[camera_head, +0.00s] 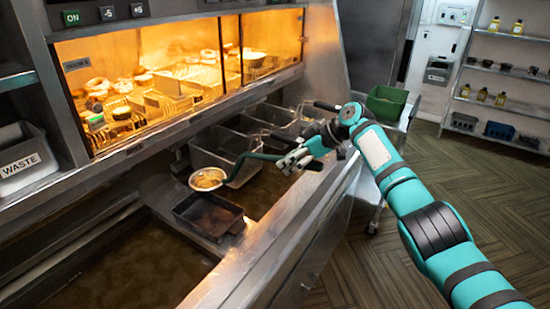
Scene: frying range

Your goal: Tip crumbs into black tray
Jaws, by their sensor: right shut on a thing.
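My right gripper (298,158) is shut on the dark green handle of a skimmer (240,166). The skimmer's round head holds golden-brown crumbs (208,178) and looks roughly level. The black tray (239,226) sits on a metal ledge between the oil vats. In the picture the skimmer's head is just above the tray's far edge; its exact height over the tray is hard to tell. The tray's inside looks dark brown. My left gripper is not in view.
Brown oil vats lie in front and to the right. A lit warming cabinet (160,85) with food overhangs the back. A waste bin (25,165) is at left, a green crate (386,102) beyond the range.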

